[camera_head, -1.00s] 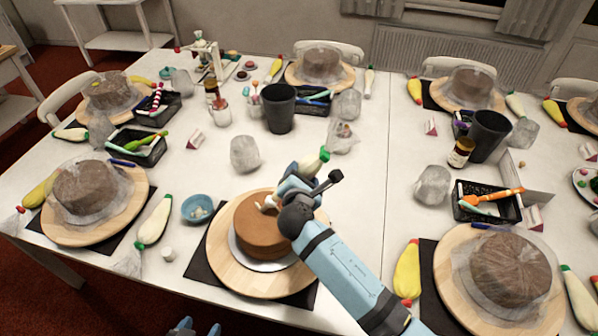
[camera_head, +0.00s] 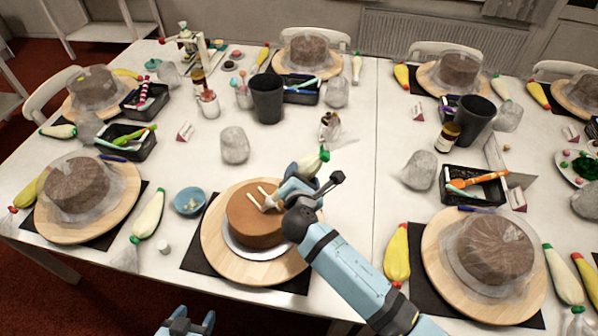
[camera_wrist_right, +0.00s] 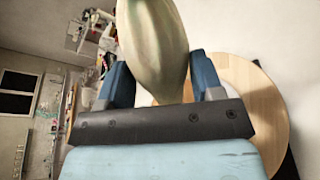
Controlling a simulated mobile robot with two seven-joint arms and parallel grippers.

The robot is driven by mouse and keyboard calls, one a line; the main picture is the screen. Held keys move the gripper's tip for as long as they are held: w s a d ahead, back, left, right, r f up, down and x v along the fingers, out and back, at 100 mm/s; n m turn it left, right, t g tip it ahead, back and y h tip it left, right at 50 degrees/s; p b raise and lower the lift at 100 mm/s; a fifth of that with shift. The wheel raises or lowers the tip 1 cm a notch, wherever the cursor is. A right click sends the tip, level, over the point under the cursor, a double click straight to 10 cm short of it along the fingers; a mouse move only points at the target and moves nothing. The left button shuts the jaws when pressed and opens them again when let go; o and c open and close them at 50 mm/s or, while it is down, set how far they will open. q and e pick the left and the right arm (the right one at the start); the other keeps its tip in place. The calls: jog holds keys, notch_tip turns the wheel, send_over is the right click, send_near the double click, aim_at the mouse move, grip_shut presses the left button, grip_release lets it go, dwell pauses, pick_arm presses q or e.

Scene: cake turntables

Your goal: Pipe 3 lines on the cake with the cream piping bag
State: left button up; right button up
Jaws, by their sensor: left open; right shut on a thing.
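The brown cake (camera_head: 250,228) sits on a white board on a round wooden turntable (camera_head: 226,262) at the front centre. At least two short white cream lines (camera_head: 264,195) show on its top; my right gripper partly hides that side. My right gripper (camera_head: 294,186) is shut on the cream piping bag (camera_head: 312,165), over the right part of the cake. The bag's green end points up and away; its tip is hidden. In the right wrist view the pale bag (camera_wrist_right: 155,45) stands between both fingers. My left gripper (camera_head: 187,322) is open and empty at the bottom edge, in front of the table.
A blue bowl (camera_head: 189,201), another piping bag (camera_head: 148,216) and a small white cup (camera_head: 164,247) lie left of the turntable. A yellow bag (camera_head: 397,256) and a wrapped cake (camera_head: 495,246) are to the right. A dark cup (camera_head: 268,98) stands behind.

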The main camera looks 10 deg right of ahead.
jog(key=shift+s+d+p, duration=0.35)
jog(key=shift+s+d, duration=0.05)
jog(key=shift+s, duration=0.2)
jog(key=shift+s+d+p, duration=0.3)
jog(key=shift+s+d, duration=0.1)
jog(key=shift+s, duration=0.2)
jog(key=shift+o, duration=1.4)
